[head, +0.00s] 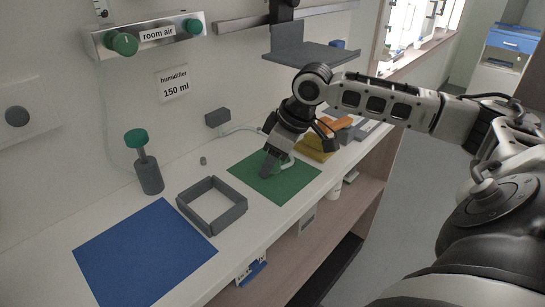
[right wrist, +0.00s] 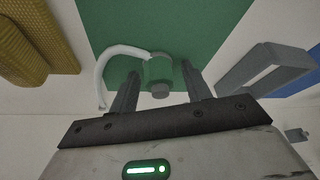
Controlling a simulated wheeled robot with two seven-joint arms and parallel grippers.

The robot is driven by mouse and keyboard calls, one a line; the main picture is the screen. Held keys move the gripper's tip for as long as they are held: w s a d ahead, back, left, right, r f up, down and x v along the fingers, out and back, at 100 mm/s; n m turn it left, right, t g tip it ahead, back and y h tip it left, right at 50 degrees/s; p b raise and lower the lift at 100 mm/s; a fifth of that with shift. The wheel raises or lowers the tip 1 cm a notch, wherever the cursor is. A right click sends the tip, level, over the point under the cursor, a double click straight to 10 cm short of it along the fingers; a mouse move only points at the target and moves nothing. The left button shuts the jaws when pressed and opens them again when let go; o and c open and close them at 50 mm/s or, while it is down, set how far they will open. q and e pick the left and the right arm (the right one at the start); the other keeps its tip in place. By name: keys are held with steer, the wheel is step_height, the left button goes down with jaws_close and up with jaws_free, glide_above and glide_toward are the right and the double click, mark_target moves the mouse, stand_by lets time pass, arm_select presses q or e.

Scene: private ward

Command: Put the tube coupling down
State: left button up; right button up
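In the head view my right gripper (head: 270,165) is low over the green mat and hides most of the coupling. My left gripper is not in view.
A grey square frame (head: 228,214) and a blue mat (head: 140,250) lie to the left on the white counter. A grey bottle with a green cap (head: 148,175) stands behind. A yellow item (head: 312,151) lies just right of the green mat. A grey shelf (head: 310,52) hangs above.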

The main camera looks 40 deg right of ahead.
steer(key=shift+r, duration=0.1)
steer(key=v, duration=1.2)
